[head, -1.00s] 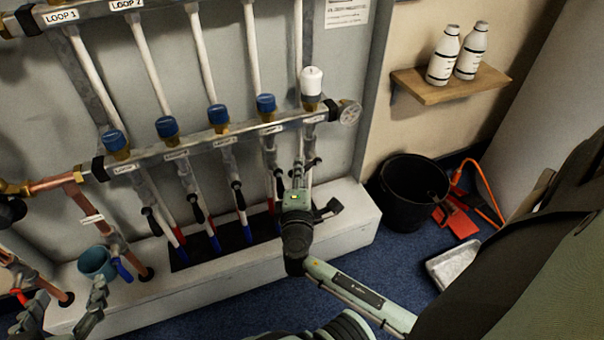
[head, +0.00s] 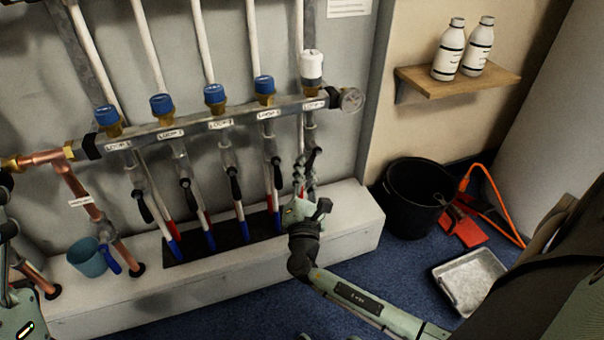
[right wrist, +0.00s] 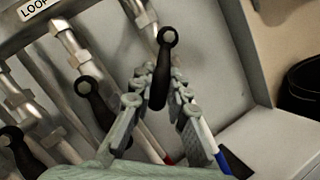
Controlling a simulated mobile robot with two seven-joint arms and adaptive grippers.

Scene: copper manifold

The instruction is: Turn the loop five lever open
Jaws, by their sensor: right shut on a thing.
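The loop five lever (head: 312,156) is the black handle on the rightmost pipe, under the white-capped valve (head: 312,68). In the right wrist view the lever (right wrist: 159,84) hangs down from its round pivot, roughly upright in the picture. My right gripper (head: 305,180) reaches up to it from below. In the right wrist view its fingers (right wrist: 160,82) lie on both sides of the handle, shut on it. My left gripper (head: 14,305) is partly in view at the left edge; its jaw state cannot be made out.
Several other black levers (head: 234,184) hang on pipes to the left. A white ledge (head: 350,215) runs below. A blue cup (head: 87,257), black bucket (head: 415,200) and metal tray (head: 468,280) stand around.

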